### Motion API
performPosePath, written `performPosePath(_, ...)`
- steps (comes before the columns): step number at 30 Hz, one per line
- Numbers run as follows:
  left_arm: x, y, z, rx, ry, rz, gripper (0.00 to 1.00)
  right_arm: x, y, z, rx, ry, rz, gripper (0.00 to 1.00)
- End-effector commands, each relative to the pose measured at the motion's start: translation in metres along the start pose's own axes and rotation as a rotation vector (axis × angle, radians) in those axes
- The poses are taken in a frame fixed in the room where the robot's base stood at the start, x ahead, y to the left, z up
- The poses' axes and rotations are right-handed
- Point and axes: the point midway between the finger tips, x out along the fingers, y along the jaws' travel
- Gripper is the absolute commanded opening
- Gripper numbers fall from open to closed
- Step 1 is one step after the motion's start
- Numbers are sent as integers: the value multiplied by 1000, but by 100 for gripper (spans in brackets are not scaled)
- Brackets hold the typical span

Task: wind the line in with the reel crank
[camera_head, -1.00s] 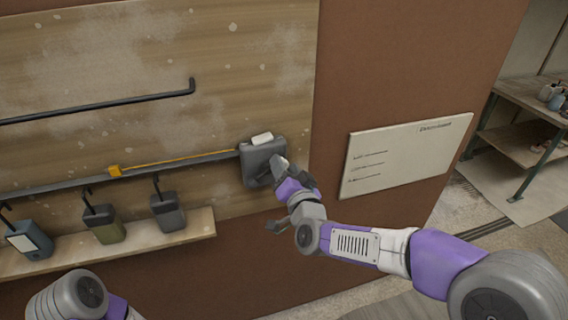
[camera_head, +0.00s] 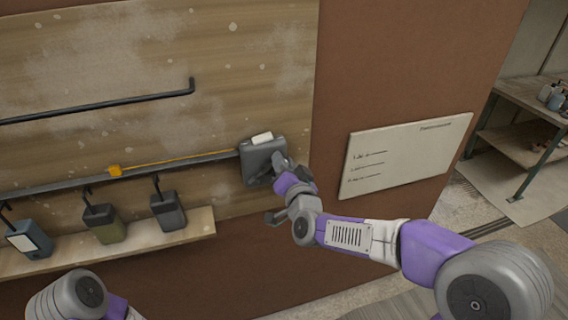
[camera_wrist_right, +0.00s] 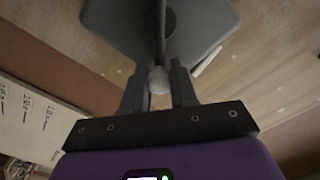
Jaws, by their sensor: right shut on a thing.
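The reel (camera_head: 258,163) is a dark grey box on the wooden board, with a white label on its top. A yellow line (camera_head: 190,159) runs left from it along a grey rail to an orange block (camera_head: 114,170). My right gripper (camera_head: 280,166) is at the reel's front right side. In the right wrist view, the gripper (camera_wrist_right: 158,88) is shut on the pale rounded crank knob (camera_wrist_right: 158,80), with the reel body (camera_wrist_right: 200,25) just beyond. The crank arm is mostly hidden in the head view. My left arm shows at the lower left; its gripper is out of view.
Several containers, among them a green one (camera_head: 103,224), hang from hooks over a wooden ledge (camera_head: 190,235). A black bar (camera_head: 100,108) is fixed above. A white sign (camera_head: 400,155) is on the brown wall at right. Shelves (camera_head: 530,140) stand far right.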

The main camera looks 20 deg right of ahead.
Motion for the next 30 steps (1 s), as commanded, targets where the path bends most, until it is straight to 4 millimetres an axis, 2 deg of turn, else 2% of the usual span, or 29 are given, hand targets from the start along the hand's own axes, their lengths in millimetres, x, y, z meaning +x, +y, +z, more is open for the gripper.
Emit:
performPosePath(11, -6, 2, 0, 0, 0, 0, 53, 0, -9, -1, -149, -2, -2, 0)
performPosePath(30, -30, 11, 1, 0, 0, 0, 53, 0, -38, 7, -742, -3, -3, 0)
